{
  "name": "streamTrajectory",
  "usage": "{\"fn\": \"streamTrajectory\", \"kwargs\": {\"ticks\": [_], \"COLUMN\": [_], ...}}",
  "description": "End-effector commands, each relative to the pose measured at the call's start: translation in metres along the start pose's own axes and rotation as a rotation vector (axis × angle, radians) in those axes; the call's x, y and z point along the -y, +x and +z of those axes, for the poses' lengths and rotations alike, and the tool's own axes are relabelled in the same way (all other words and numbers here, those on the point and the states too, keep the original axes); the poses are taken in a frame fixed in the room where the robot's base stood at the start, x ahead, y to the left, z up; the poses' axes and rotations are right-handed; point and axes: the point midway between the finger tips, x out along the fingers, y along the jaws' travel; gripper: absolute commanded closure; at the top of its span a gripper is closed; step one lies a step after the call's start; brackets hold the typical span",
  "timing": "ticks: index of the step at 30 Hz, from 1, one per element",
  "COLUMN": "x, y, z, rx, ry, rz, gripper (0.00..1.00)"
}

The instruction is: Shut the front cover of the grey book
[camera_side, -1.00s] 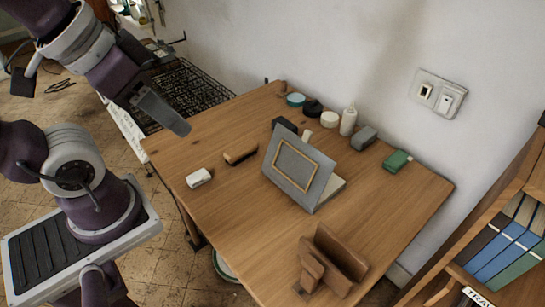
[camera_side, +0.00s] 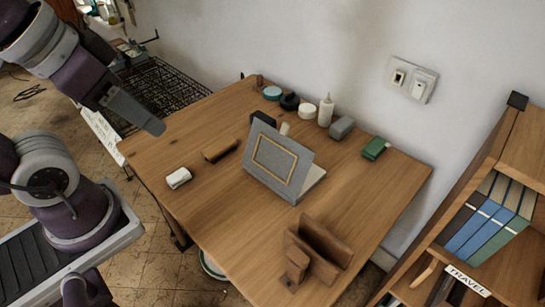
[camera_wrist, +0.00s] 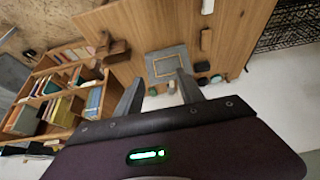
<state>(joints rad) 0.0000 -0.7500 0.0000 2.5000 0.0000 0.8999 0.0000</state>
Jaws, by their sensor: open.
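The grey book (camera_side: 313,176) lies on the wooden table, with pale pages showing at its right. Its front cover (camera_side: 262,179) stands raised, steeply tilted, with a gold rectangular border facing the side camera. The cover hides much of the book behind it. In the wrist view, the grey cover (camera_wrist: 168,52) with its gold border shows beyond the fingers. My gripper (camera_side: 157,127) is high at the left in the side view, apart from the book. In the wrist view, my gripper's two fingers (camera_wrist: 159,75) are spread apart with nothing between them.
A brown wooden holder (camera_side: 318,250) stands at the table's front right. A white block (camera_side: 178,178) and a brown block (camera_side: 220,149) lie left of the book. A white bottle (camera_side: 326,110), grey block (camera_side: 341,128), green box (camera_side: 375,148) and several round tubs stand behind it.

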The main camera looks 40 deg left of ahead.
Motion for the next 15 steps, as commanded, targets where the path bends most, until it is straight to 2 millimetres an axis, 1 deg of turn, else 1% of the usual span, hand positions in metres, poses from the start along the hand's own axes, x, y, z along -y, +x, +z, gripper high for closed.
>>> {"fn": "streamTrajectory", "kwargs": {"ticks": [1, 2, 3, 5, 6, 8, 9, 11, 12, 14, 15], "x": [0.000, 0.000, 0.000, 0.000, 0.000, 0.000, 0.001, 0.002, 0.003, 0.006, 0.008], "y": [0.000, 0.000, 0.000, 0.001, 0.004, 0.011, 0.021, 0.042, 0.059, 0.090, 0.112], "z": [0.000, 0.000, -0.001, -0.008, -0.018, -0.042, -0.062, -0.094, -0.114, -0.140, -0.154], "rx": [0.000, 0.000, 0.001, 0.011, 0.026, 0.058, 0.085, 0.124, 0.150, 0.181, 0.196], "ry": [0.000, 0.000, -0.004, -0.046, -0.108, -0.258, -0.389, -0.609, -0.758, -0.974, -1.106], "rz": [0.000, 0.000, 0.000, 0.002, 0.004, 0.004, -0.002, -0.020, -0.039, -0.077, -0.105], "gripper": [0.55, 0.57, 0.65, 0.76, 0.84, 0.96, 1.00, 1.00, 1.00, 1.00, 1.00]}}
